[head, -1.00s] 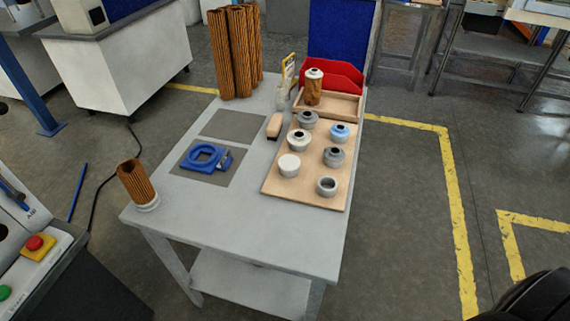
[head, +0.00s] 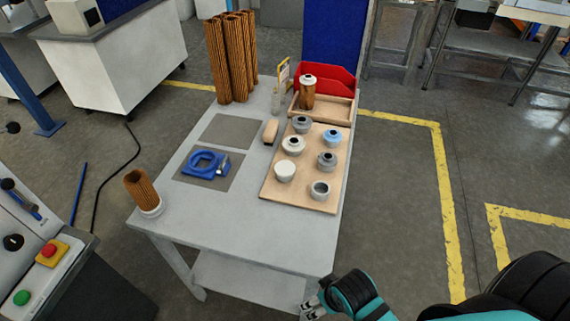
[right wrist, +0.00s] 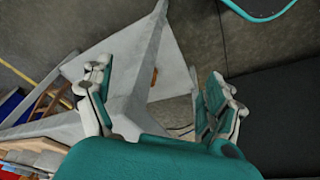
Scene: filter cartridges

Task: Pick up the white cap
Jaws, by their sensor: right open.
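The white cap (head: 285,171) sits at the near left of a wooden board on the table in the head view. It is plain and closed on top. A whitish cap with a dark opening (head: 293,146) sits just behind it. My right gripper (head: 312,303) is at the bottom of the head view, beside the table's near right corner and well short of the cap. In the right wrist view the right gripper (right wrist: 155,100) is open and empty, its fingers wide apart. I cannot make out the white cap there. My left gripper is out of view.
The wooden board (head: 270,187) also bears grey and blue caps. A blue fixture (head: 205,162) lies on a grey mat. A pleated cartridge (head: 140,187) stands at the left corner, and a wooden tray (head: 340,110) and red bin (head: 335,80) are behind. The near tabletop is clear.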

